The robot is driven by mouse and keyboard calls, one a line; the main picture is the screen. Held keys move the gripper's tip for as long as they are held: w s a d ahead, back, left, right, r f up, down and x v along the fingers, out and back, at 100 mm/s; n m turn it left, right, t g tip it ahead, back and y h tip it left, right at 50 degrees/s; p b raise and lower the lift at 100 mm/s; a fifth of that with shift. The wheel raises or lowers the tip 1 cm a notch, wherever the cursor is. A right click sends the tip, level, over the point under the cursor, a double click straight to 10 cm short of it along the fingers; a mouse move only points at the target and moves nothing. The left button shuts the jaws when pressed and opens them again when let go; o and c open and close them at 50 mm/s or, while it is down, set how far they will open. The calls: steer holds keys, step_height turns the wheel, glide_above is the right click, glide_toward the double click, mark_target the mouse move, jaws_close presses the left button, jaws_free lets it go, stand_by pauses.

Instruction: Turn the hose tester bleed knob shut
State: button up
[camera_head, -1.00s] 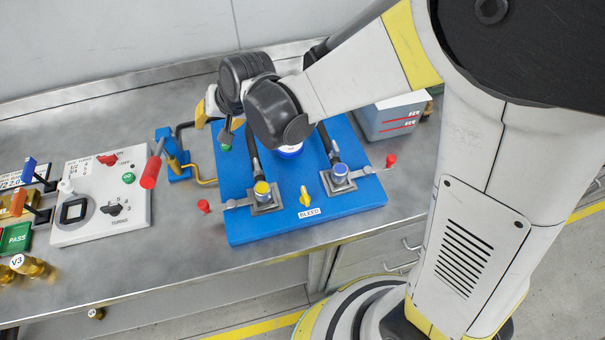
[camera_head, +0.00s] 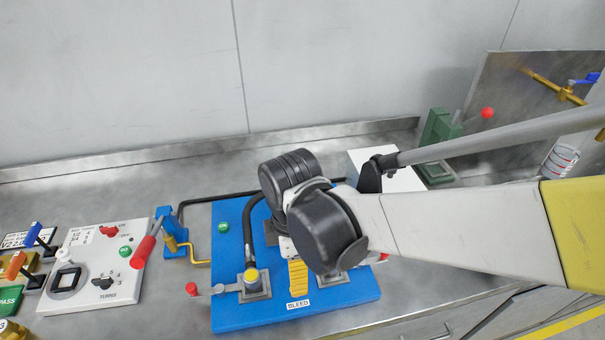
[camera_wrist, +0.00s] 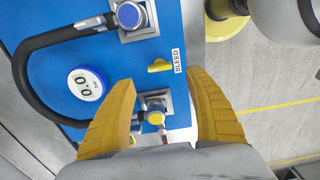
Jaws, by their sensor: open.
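The hose tester is a blue board (camera_head: 230,314) on the bench in the head view. Its bleed knob (camera_wrist: 159,66) is a small yellow bar-shaped handle beside the BLEED label (camera_wrist: 177,60) in the wrist view. My gripper (camera_wrist: 162,77) is open, its two ribbed yellow fingers spread, with nothing between them touching. The knob lies between and just beyond the fingertips in that view. In the head view a yellow finger (camera_head: 298,278) comes down just behind the BLEED label (camera_head: 298,304) and hides the knob. The exact height above the knob is unclear.
A yellow-capped hose fitting (camera_wrist: 155,117) and a blue-capped one (camera_wrist: 130,15) flank the knob. A round gauge (camera_wrist: 85,84) reads 0.0.

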step_height(320, 180, down, 8)
steer(key=b, duration=0.2)
steer(key=shift+r+b, duration=0.25)
steer(key=shift+b, duration=0.15)
steer(key=c, duration=1.2)
